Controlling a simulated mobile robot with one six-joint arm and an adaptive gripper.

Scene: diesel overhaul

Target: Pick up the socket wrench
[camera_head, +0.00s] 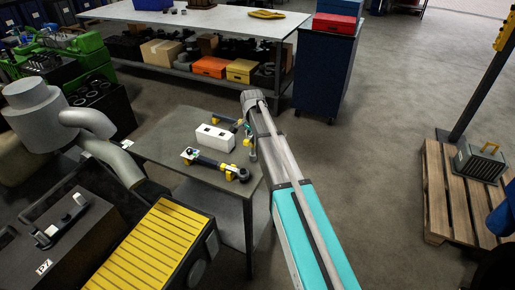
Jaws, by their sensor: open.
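A small grey table (160,150) stands in the middle of the picture. A long dark tool (212,163) with a pale left end and a round black right end lies across yellow supports near its front edge. It looks like the socket wrench, but it is too small to be sure. My arm reaches in from the lower right, and my gripper (249,143) is at the table's right edge, behind and to the right of that tool and apart from it. It is open, and I see nothing in it. My arm hides part of the table's right side.
A white block (215,138) sits on the table behind the tool. A yellow slatted cover (160,245) and grey pipes (90,125) crowd the left. A blue cabinet (325,75) and a workbench (190,19) stand behind. A pallet (437,195) is at right, with clear floor before it.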

